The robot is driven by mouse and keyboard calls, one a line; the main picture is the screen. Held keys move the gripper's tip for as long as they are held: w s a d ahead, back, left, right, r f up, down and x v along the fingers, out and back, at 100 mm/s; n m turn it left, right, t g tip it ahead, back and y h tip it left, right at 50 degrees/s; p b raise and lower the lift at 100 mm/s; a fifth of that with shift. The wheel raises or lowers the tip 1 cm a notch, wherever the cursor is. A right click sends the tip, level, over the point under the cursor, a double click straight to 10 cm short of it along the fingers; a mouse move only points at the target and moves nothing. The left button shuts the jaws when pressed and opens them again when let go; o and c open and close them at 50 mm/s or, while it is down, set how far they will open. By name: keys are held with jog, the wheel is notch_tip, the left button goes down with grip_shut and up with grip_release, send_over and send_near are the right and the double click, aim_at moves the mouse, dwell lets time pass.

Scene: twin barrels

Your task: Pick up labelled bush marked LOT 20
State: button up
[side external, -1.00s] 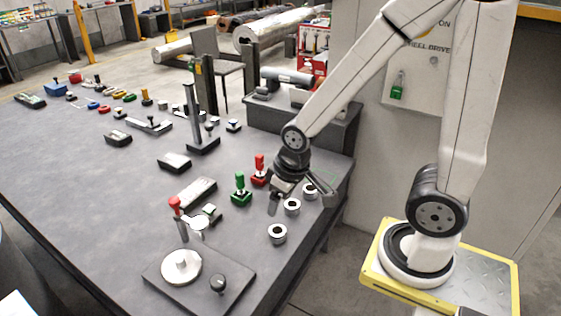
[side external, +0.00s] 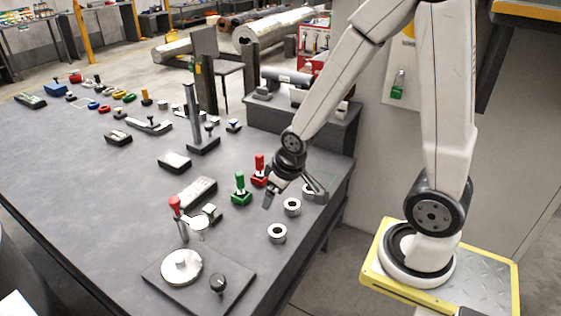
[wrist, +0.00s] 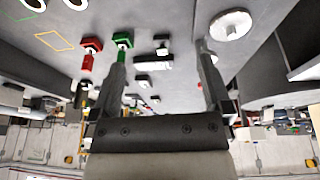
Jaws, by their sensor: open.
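No lot marking is legible, so I cannot tell which is LOT 20. My gripper (side external: 294,196) is open and tilted, above the table close to the middle and far bushes. In the wrist view, my gripper (wrist: 161,48) has nothing between its fingers. Two bushes (wrist: 75,4) (wrist: 36,4) are cut off at the top left edge there.
A green-handled clamp (side external: 240,190) and a red-handled clamp (side external: 259,170) stand just left of my gripper. A plate with a round disc (side external: 181,266) and black knob (side external: 218,283) lies at the front. A raised block (side external: 335,135) stands behind. The table's left middle is clear.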

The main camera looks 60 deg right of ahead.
jog(key=w+d+f+t, duration=0.1)
jog(key=w+d+f, duration=0.2)
jog(key=d+f, duration=0.3)
jog(key=t+h, duration=0.1)
jog(key=t, duration=0.4)
send_over(298, 208)
jog(key=s+a, duration=0.2)
jog(key=a, duration=0.1)
notch_tip(298, 208, down, 10)
jog(key=shift+m+t+h, duration=0.3)
jog(key=shift+m+t, duration=0.5)
jog(key=s+f, duration=0.1)
jog(key=d+f, duration=0.1)
jog(key=s+d+f, duration=0.1)
jog(key=f, duration=0.1)
jog(key=shift+s+d, duration=0.1)
jog(key=shift+s, duration=0.25)
jog(key=shift+s+d+f+t, duration=0.1)
jog(key=shift+s+f+t, duration=0.3)
jog(key=shift+s, duration=0.1)
jog(key=shift+x, duration=3.9)
